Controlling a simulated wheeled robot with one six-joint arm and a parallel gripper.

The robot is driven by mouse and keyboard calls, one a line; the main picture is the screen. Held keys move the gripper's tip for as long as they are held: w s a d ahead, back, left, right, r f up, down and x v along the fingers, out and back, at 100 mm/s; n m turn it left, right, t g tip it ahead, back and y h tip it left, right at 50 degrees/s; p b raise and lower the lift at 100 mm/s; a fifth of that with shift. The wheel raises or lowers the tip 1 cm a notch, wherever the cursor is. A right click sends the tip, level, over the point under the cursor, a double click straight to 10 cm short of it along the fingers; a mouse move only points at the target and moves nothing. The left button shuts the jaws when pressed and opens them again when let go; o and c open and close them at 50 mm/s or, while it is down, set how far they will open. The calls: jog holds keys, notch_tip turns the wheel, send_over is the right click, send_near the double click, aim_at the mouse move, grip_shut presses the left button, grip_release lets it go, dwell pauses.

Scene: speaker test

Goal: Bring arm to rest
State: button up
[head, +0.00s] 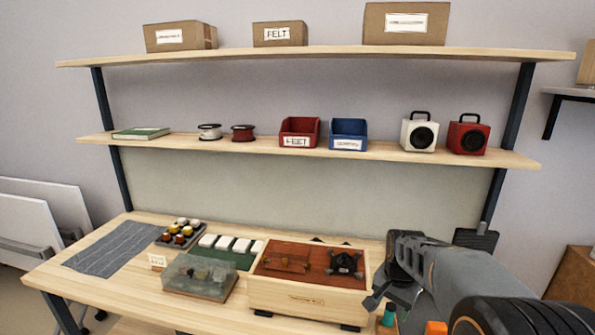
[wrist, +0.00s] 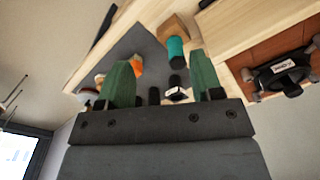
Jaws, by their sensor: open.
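My arm (head: 440,275) reaches in from the lower right in the head view, over the right end of the workbench (head: 100,285). My gripper (wrist: 161,72) shows its two green fingers well apart in the wrist view, with nothing held between them. Past the fingers lie a teal cylinder (wrist: 177,48), an orange item (wrist: 136,65) and a small black-and-white item (wrist: 177,93) by a dark grey mat (wrist: 145,40). In the head view my arm hides much of the bench's right end.
A wooden box (head: 300,296) with a black fitting (head: 345,262) stands left of my arm. A clear-lidded case (head: 200,277), white blocks (head: 225,243) and a grey cloth (head: 110,250) lie farther left. Shelves behind hold bins, spools and two speakers (head: 419,132) (head: 467,135).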

jog(key=s+a+r+n+t, duration=0.1)
jog(key=s+a+n, duration=0.2)
jog(key=s, duration=0.4)
jog(key=s+a+r+n+t, duration=0.2)
jog(key=s+a+n, duration=0.1)
jog(key=s+n, duration=0.2)
jog(key=shift+s+a+r+n+t, duration=0.3)
jog(key=shift+s+n, duration=0.1)
jog(key=shift+s, duration=0.85)
